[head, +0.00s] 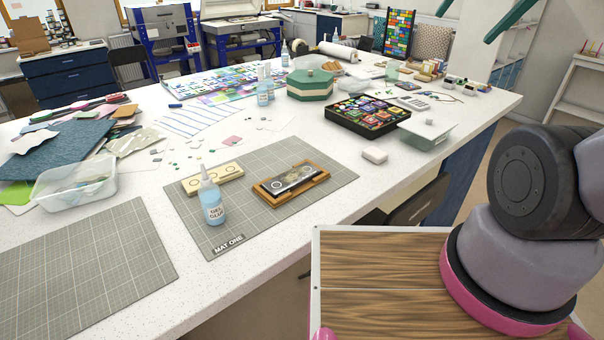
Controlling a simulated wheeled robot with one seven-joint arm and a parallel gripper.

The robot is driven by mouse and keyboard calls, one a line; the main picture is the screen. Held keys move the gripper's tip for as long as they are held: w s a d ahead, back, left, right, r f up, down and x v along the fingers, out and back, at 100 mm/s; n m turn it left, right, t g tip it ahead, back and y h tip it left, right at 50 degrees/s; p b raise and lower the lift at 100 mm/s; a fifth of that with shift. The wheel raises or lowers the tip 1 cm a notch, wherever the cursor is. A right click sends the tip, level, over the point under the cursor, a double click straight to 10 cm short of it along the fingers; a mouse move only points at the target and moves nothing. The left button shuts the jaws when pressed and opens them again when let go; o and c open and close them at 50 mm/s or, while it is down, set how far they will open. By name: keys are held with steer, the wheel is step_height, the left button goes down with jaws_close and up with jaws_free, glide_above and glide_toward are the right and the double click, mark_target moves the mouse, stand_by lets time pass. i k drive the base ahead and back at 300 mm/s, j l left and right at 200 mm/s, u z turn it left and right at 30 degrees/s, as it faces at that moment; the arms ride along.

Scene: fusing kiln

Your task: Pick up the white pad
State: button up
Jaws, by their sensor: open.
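The white pad (375,156) looks like a small, pale, rounded block. It lies flat on the white worktop just beyond the right corner of the grey cutting mat (340,178). My gripper (463,29) shows only as two teal fingers at the top right edge of the head view. The fingers are apart with nothing between them, well away from the pad. The rest of the gripper is out of frame. Nothing covers the pad.
A black tray of colourful packets (329,121) and a grey-green lidless tray (412,139) stand behind the pad. A wooden holder (318,187), a cream block (222,175) and a glue bottle (211,202) are on the mat. Worktop around the pad is clear.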

mark_target(375, 155)
steer(key=i+l+u, duration=0.1)
steer(key=l, duration=0.6)
steer(key=l+u, duration=0.15)
steer(key=l, duration=0.55)
